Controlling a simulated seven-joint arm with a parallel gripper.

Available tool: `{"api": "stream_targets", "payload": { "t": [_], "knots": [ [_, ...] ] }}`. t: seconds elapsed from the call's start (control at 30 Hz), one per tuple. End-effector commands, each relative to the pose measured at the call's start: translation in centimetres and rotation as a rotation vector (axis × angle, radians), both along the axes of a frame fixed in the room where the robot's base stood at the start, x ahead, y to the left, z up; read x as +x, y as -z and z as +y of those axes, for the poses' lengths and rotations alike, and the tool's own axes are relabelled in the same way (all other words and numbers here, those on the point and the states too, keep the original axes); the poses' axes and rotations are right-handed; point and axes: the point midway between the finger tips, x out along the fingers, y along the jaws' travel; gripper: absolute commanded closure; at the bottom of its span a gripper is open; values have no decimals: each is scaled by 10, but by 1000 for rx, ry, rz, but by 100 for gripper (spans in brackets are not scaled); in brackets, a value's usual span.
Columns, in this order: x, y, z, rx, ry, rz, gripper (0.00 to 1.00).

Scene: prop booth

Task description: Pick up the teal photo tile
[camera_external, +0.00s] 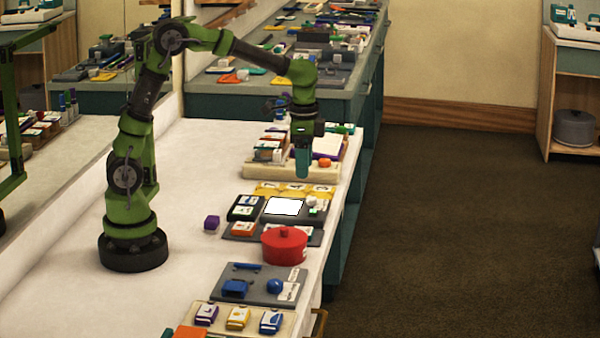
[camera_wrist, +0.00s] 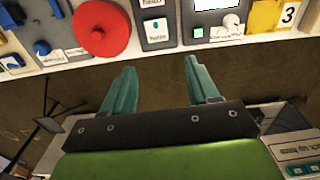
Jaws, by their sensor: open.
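I cannot make out for sure which thing is the teal photo tile. A small green-teal piece (camera_external: 313,211) lies on a grey board beside a glaring white panel (camera_external: 284,206); a small teal piece also shows in the wrist view (camera_wrist: 198,32). My gripper (camera_external: 302,176) points down above the bench, behind the grey board in the external view. In the wrist view my gripper (camera_wrist: 160,80) has its two teal fingers wide apart, with nothing between them.
A red lidded pot (camera_external: 285,245) stands in front of the grey board. Yellow numbered cards (camera_external: 292,189) lie behind the board, and a beige tray (camera_external: 290,171) with several items lies farther back. The bench near my base is clear.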

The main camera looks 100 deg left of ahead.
Motion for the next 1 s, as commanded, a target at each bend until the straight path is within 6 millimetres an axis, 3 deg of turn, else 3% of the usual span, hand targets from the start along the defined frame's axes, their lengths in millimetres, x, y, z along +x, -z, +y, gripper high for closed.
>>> {"api": "stream_targets", "payload": {
  "t": [0.07,0.17,0.6,1.0],
  "knots": [
    [6,-9,-1,-8,13,-8,40],
    [2,0,-2,-14,21,8,40],
    [2,90,-3,-13,22,8,40],
    [0,130,-4,-12,23,9,40]
  ]
}}
